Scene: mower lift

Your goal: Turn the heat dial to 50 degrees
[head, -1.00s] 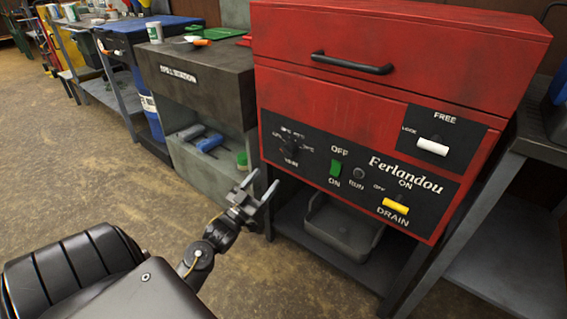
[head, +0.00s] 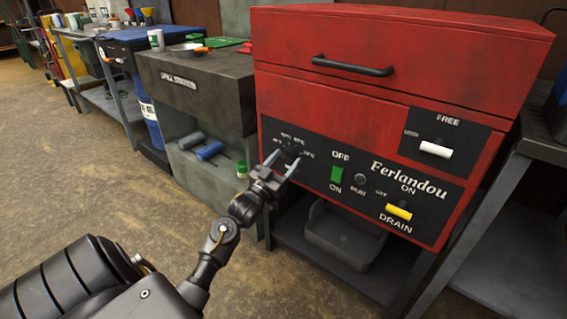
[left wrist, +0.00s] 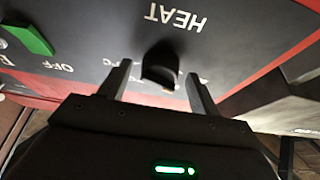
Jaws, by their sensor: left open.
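The heat dial (head: 291,148) is a black knob on the black control panel of the red Ferlandou machine (head: 390,100), at the panel's left end. In the left wrist view the dial (left wrist: 161,65) shows upside down beside the word HEAT. My left gripper (head: 284,160) is open in front of the dial. In the left wrist view its two fingers (left wrist: 155,85) stand on either side of the knob, with gaps showing. I cannot tell whether they touch it. The degree marks are partly hidden and too small to read. My right gripper is not in view.
A green OFF/ON switch (head: 337,174) and a round RUN button (head: 361,179) sit right of the dial. A yellow drain handle (head: 399,212) and a white lock handle (head: 436,149) are farther right. The dark spill station (head: 200,90) stands at left. Open floor lies at left.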

